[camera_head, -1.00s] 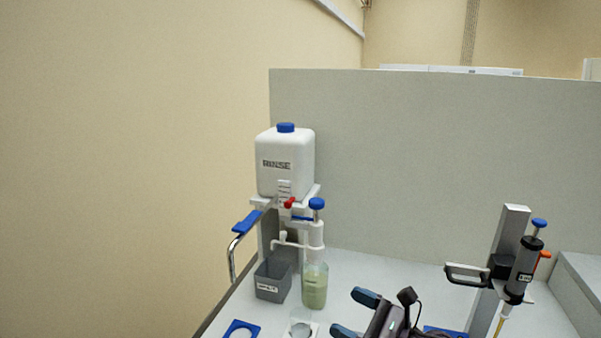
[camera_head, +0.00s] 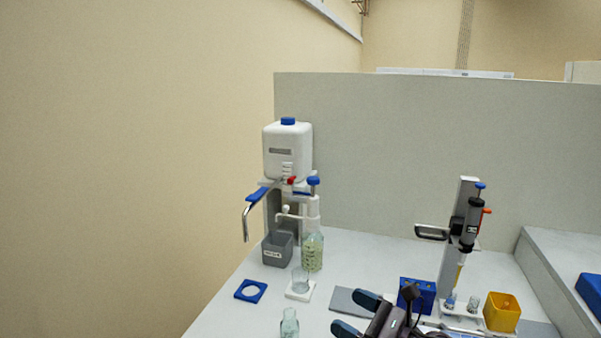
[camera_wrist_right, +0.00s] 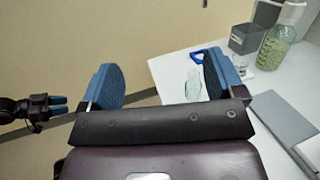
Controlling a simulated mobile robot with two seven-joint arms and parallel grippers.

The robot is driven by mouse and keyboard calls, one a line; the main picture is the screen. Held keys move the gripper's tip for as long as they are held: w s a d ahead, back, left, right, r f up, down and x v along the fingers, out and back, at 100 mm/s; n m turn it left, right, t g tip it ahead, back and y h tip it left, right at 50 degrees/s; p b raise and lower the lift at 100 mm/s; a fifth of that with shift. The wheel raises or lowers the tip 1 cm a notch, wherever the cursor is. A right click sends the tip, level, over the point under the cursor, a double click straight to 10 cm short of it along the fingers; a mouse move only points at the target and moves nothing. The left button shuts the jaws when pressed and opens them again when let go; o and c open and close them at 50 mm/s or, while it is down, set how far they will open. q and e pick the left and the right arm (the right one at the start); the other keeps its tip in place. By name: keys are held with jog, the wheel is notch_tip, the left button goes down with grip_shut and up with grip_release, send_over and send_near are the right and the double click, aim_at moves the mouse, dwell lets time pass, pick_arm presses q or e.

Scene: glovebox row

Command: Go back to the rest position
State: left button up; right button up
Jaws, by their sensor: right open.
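My right gripper (camera_head: 356,315) is at the bottom of the head view, over the near part of the bench. Its two blue fingers are apart with nothing between them. In the right wrist view, the same open gripper (camera_wrist_right: 163,80) shows a glass vessel on the bench beyond its fingers. My left gripper (camera_wrist_right: 57,104) shows at the left edge of the wrist view, away from the bench and in front of the wall. Its blue tips look close together, but it is too small to judge. The left gripper is outside the head view.
On the bench (camera_head: 240,310) stand a white rinse tank (camera_head: 288,152), grey bin (camera_head: 277,250), green-tinted bottle (camera_head: 313,254), beaker (camera_head: 300,281), small glass bottle (camera_head: 289,323), blue holder (camera_head: 251,291), pipette stand (camera_head: 459,240), blue rack (camera_head: 417,294) and yellow container (camera_head: 502,314). A grey panel (camera_head: 400,150) stands behind.

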jog(key=w+d+r+m+t+h, duration=0.3)
jog(key=m+t, duration=0.2)
jog(key=m, duration=1)
jog(key=s+d+f+m+t+h+b, duration=0.15)
jog(key=d+f+m+h, duration=0.35)
jog(key=m, duration=0.9)
pick_arm(q)
notch_tip(320, 180, down, 6)
jog(key=w+b, duration=0.1)
jog(key=b, duration=0.4)
jog(key=shift+d, duration=0.2)
pick_arm(e)
jog(key=s+d+f+m+g+h, duration=0.3)
jog(key=s+f+m, duration=0.5)
jog(key=s+f, duration=0.4)
jog(key=s+d+f+m+g+h, duration=0.3)
jog(key=s+d+f+m+h, duration=0.2)
jog(key=s+f+m, duration=0.4)
jog(key=s+d+f, duration=0.1)
jog(key=s+f, duration=0.3)
jog(key=f, duration=0.2)
